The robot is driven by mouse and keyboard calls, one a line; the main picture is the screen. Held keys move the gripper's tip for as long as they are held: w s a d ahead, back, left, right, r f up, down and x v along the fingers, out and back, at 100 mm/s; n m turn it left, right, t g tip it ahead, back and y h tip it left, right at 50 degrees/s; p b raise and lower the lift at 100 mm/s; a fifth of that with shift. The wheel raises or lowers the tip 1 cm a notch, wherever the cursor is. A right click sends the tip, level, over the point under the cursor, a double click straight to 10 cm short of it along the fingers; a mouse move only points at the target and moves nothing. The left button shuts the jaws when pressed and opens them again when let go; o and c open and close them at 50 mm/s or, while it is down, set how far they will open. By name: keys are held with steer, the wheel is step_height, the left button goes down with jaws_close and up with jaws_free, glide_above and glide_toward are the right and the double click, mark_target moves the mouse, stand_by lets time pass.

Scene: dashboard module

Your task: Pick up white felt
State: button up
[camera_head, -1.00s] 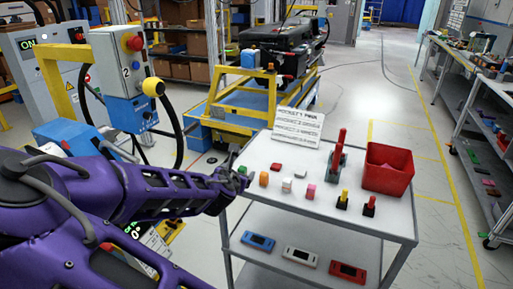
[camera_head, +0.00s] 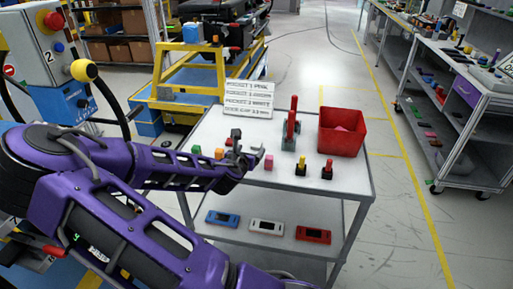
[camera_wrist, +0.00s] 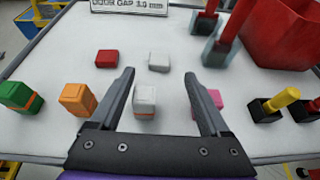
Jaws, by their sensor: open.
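Two white pieces show in the wrist view. A white block (camera_wrist: 145,97) with a thin reddish band stands between the finger lines of my gripper (camera_wrist: 159,76), nearer the left finger. A flat white piece (camera_wrist: 159,62) lies farther off, just beyond the fingertips. I cannot tell from looks which one is the felt. My gripper is open and empty, over the near part of the tabletop. In the head view my gripper (camera_head: 253,155) hides most of this spot, and neither white piece shows clearly there.
A green block (camera_wrist: 20,98), an orange block (camera_wrist: 78,99), a flat red piece (camera_wrist: 106,58) and a partly hidden pink block (camera_head: 268,161) are close by. Yellow (camera_head: 301,166) and red (camera_head: 327,170) knobs, a red-handled device (camera_head: 291,130) and a red bin (camera_head: 341,136) stand right.

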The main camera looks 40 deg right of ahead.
mark_target(256, 144)
steer(key=shift+f+x, duration=0.2)
steer(key=shift+x, duration=3.45)
steer(key=shift+a, duration=0.1)
jaws_close()
